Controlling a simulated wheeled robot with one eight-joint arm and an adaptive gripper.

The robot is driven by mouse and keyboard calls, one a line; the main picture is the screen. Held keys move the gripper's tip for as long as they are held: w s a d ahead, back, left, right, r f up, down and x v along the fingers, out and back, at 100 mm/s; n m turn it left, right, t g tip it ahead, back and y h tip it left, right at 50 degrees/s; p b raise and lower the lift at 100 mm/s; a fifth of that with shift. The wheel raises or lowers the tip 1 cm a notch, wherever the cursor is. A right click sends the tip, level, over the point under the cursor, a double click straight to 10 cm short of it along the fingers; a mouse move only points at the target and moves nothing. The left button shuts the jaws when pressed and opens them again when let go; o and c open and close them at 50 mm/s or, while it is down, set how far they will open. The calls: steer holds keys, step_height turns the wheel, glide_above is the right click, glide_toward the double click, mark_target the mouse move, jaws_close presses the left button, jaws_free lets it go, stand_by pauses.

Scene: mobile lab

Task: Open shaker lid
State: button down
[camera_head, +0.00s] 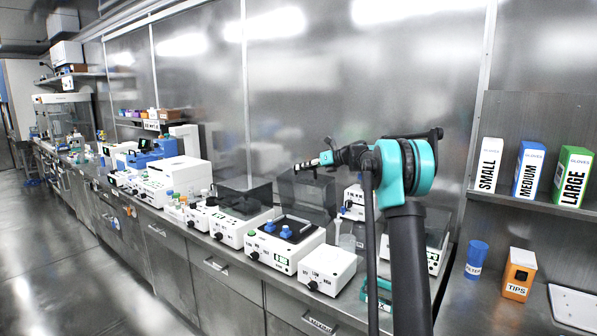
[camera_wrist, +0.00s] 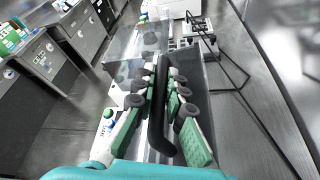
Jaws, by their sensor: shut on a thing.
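The shaker (camera_head: 285,243) is a white box on the bench, with a dark platform that carries blue-capped items. Its dark see-through lid (camera_head: 306,197) stands raised behind the platform, tilted up from the base. My gripper (camera_head: 303,165) is at the lid's upper edge. In the wrist view, my gripper's green-padded fingers (camera_wrist: 161,78) are shut on a dark bar of the lid (camera_wrist: 158,118). A clear panel (camera_wrist: 135,45) shows beyond the fingertips. The exact contact is small and partly hidden in the head view.
A similar white device (camera_head: 232,232) with a dark cover stands left of the shaker. A white box (camera_head: 327,268) stands to its right. A steel wall (camera_head: 400,90) rises close behind. Glove boxes (camera_head: 530,168) sit on a right shelf, above a tips box (camera_head: 519,272) and blue cup (camera_head: 477,256).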

steer(key=shift+w+d+f, duration=0.1)
steer(key=shift+w+d, duration=0.15)
steer(key=shift+w, duration=0.1)
steer(key=c, duration=1.6)
jaws_free()
step_height(320, 180, up, 4)
glide_above(330, 178)
steer(key=shift+s, duration=0.2)
steer(key=shift+c, duration=0.4)
